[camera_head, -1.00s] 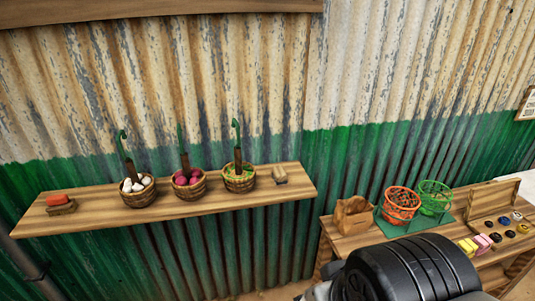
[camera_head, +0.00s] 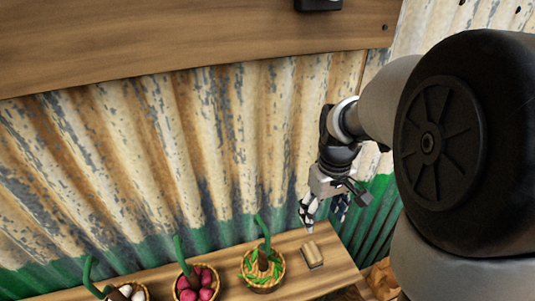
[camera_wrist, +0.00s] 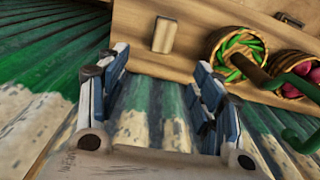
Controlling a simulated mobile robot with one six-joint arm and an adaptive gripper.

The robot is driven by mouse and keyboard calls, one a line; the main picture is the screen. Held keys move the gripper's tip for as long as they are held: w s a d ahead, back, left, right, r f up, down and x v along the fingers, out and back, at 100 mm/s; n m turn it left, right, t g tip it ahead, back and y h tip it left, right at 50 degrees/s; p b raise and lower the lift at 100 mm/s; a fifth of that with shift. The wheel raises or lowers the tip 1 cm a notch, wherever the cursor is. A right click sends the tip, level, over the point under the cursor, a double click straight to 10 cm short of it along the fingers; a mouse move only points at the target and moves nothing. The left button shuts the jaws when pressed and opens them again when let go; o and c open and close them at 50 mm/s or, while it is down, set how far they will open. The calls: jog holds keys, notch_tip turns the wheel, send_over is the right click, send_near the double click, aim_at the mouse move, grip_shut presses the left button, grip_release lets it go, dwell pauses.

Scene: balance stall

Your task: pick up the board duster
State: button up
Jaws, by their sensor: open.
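The board duster, a small beige block (camera_head: 312,254), lies on the wooden wall shelf to the right of the basket of green chillies. In the wrist view the duster (camera_wrist: 164,35) shows beyond the fingertips, near the middle of the picture. My gripper (camera_head: 323,213) is open and empty, above the shelf and the duster, with clear space between them. In the wrist view its two fingers (camera_wrist: 160,65) stand wide apart, with the wall behind the gap.
The chilli basket (camera_head: 247,278) with a green upright handle stands close left of the duster. A basket of dark pink bulbs (camera_head: 205,285) and a basket of white ones (camera_head: 133,292) stand farther left. A wooden board (camera_head: 190,45) runs along the wall above.

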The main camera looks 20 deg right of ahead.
jog(key=b, duration=0.4)
send_over(313, 251)
jog(key=f, duration=1.1)
jog(key=shift+s+d+f, duration=0.1)
jog(key=shift+d+f, duration=0.1)
jog(key=shift+d, duration=0.1)
jog(key=shift+a+f+b, duration=0.15)
jog(key=shift+f+b, duration=0.4)
jog(key=shift+f, duration=0.9)
jog(key=shift+a+f+b, duration=0.15)
jog(key=shift+f+b, duration=0.35)
jog(key=shift+f, duration=0.95)
jog(key=c, duration=1.2)
jog(key=shift+o, duration=0.2)
jog(key=shift+r, duration=0.2)
notch_tip(313, 251, up, 20)
jog(key=p, duration=0.6)
jog(key=shift+f, duration=0.15)
